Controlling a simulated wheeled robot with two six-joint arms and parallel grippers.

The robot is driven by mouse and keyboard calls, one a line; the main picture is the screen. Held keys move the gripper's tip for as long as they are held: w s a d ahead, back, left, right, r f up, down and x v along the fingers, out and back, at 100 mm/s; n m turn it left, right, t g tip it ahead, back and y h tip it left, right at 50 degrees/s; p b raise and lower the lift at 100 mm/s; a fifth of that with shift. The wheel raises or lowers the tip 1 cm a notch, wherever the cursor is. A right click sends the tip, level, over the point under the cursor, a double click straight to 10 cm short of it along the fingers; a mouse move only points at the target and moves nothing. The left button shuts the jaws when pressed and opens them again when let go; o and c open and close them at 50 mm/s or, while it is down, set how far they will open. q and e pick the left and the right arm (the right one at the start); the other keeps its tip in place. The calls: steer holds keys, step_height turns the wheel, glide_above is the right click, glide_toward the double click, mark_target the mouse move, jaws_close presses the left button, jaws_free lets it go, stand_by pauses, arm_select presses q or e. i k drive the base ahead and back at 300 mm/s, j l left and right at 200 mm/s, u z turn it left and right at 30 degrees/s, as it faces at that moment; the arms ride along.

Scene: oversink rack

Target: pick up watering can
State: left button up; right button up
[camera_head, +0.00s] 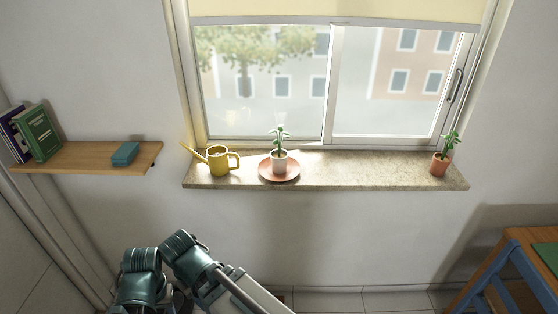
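A yellow watering can (218,161) stands upright at the left end of the stone windowsill (355,171). Its thin spout points up and to the left, and its handle is on its right side. Part of one of my arms shows at the bottom left of the head view, well below the sill and apart from the can. Neither of my grippers is in the picture.
Right of the can, a potted plant in a white pot (280,164) stands on a terracotta saucer (267,175). A terracotta pot (440,163) stands at the sill's right end. A wooden shelf (80,157) holds books (38,134) and a teal box (125,153). A table (520,250) is lower right.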

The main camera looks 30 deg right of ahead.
mark_target(217, 162)
steer(key=i+j, duration=0.3)
steer(key=j, duration=0.15)
steer(key=i+j, duration=0.35)
